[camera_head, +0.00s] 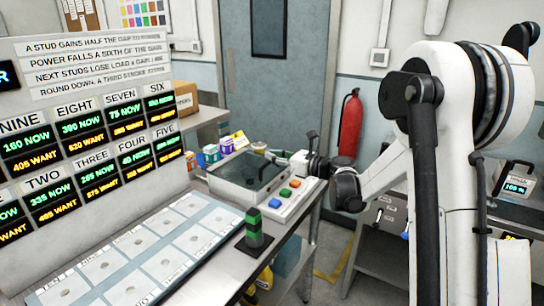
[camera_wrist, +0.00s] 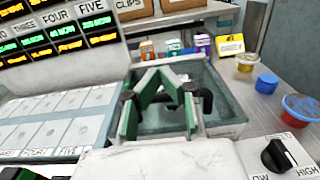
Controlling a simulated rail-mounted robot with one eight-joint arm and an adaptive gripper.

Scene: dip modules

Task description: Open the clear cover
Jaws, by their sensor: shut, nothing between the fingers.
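The dip tank (camera_head: 232,188) is a grey rectangular box on the bench, with a dark rim and a see-through top. It also shows in the wrist view (camera_wrist: 228,122), behind and around my fingers. The clear cover (camera_head: 247,168) seems to lie over the tank, but its edges and how far it is raised are hard to tell. My gripper (camera_wrist: 160,75) is shut and empty, its green-padded fingers meeting over the tank in the picture. In the head view my gripper (camera_head: 280,158) is at the tank's right side. I cannot tell whether it touches the cover.
A panel with coloured buttons (camera_head: 284,196) is right of the tank. A labelled tray (camera_head: 120,270) lies at left under a display board (camera_head: 85,130). Small cartons (camera_wrist: 174,48), tubs (camera_wrist: 298,110) and a knob (camera_wrist: 277,156) are nearby.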

